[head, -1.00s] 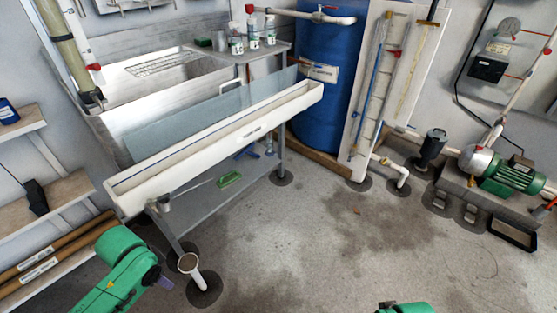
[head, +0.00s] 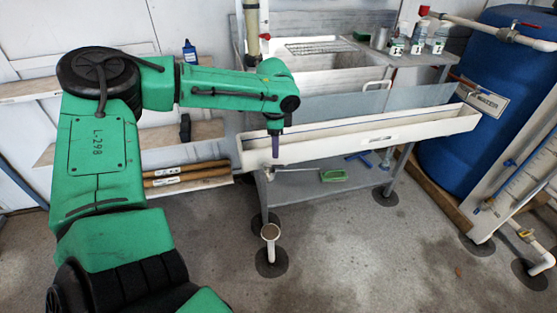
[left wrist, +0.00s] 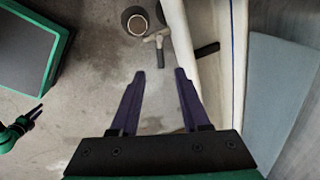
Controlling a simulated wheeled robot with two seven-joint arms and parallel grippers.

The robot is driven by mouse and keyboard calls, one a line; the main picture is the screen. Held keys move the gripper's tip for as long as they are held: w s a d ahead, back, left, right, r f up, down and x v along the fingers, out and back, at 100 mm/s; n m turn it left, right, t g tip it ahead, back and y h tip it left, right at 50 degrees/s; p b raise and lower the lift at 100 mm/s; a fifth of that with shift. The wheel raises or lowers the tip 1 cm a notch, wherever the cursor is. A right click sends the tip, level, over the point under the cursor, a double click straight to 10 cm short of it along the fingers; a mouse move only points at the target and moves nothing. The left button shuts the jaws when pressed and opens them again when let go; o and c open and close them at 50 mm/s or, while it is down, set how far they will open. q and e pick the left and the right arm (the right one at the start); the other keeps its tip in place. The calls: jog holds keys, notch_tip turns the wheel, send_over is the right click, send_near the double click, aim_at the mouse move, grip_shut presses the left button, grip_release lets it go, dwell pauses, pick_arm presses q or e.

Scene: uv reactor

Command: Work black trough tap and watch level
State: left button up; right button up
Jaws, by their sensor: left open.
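My left gripper (head: 276,148) points down at the left end of the long white trough (head: 365,138). In the left wrist view its two dark fingers (left wrist: 158,72) are apart with nothing between them. Beyond the fingertips is a pale tap (left wrist: 155,40) with a short black handle, beside the trough's end. It shows small below the trough in the head view (head: 267,173). Another black bar (left wrist: 207,49) lies across the trough; I cannot tell what it belongs to. At the left edge, what seems to be my right gripper (left wrist: 36,113) shows small; its opening is unclear.
An open-topped upright drain pipe (head: 270,233) stands on the floor below the trough's left end. A green brush (head: 333,175) lies on the lower shelf. A blue drum (head: 480,120) stands at right. Wooden shelves (head: 185,140) stand at left. Floor in front is clear.

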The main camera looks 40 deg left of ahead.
aim_at(276, 167)
pick_arm(q)
jog(key=f, duration=0.2)
jog(key=f+b, duration=0.1)
jog(key=f, duration=0.2)
jog(key=w+a+f, duration=0.1)
jog(key=f, duration=0.2)
grip_shut()
jog(key=shift+w+a+r+n, duration=0.1)
jog(key=shift+w+a+n, duration=0.15)
jog(key=shift+n, duration=0.55)
jog(key=shift+w+n, duration=0.15)
jog(key=shift+n, duration=0.55)
pick_arm(e)
jog(key=w+r, duration=0.1)
jog(key=w+a+r, duration=0.1)
jog(key=shift+w+r, duration=0.2)
jog(key=shift+r, duration=0.2)
pick_arm(q)
grip_release()
pick_arm(e)
jog(key=shift+w+d, duration=0.1)
